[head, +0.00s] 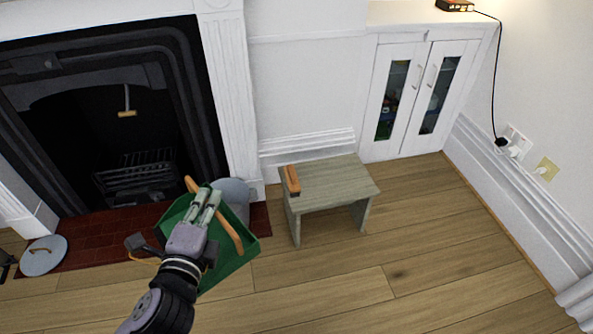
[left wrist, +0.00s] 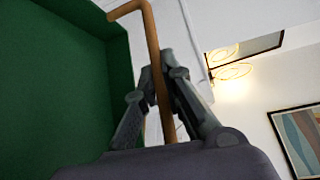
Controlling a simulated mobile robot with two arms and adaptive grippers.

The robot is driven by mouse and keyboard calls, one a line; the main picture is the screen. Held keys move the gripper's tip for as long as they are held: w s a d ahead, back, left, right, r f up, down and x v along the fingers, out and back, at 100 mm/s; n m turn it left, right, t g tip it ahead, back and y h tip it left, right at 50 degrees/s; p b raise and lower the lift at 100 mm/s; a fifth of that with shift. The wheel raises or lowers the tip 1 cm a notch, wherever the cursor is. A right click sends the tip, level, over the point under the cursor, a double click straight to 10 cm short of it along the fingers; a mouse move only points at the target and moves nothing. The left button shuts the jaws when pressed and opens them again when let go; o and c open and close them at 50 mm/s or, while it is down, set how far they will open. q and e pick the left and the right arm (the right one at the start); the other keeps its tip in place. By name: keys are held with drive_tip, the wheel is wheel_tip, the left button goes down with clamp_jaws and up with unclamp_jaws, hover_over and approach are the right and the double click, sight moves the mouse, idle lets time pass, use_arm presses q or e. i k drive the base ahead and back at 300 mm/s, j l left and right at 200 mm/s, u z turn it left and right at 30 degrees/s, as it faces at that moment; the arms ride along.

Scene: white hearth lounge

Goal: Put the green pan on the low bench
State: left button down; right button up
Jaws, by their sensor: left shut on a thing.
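The green pan (head: 228,266) is a shallow, straight-sided tray with a long orange-brown handle. It hangs in front of the hearth, left of the low bench, and looks tilted. My left gripper (head: 210,200) is shut on its handle; the left wrist view shows the handle between the fingers (left wrist: 160,85) and the green wall (left wrist: 60,90) to the left. My arm hides part of the pan. The low bench (head: 335,183) is grey-green wood and stands against the wall. My right gripper is not in view.
A small orange-brown block (head: 291,180) lies on the bench's left end; most of its top is bare. A grey bucket (head: 234,190) stands behind the pan. A round grey lid (head: 44,256) is on the left. A white cabinet (head: 415,95) stands behind. Floor on the right is clear.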

sight(340, 176)
drive_tip(key=i+j, duration=0.1)
drive_tip(key=i, duration=0.3)
drive_tip(key=i+j, duration=0.15)
drive_tip(key=i, duration=0.3)
drive_tip(key=i+j+z, duration=0.1)
drive_tip(key=i, duration=0.3)
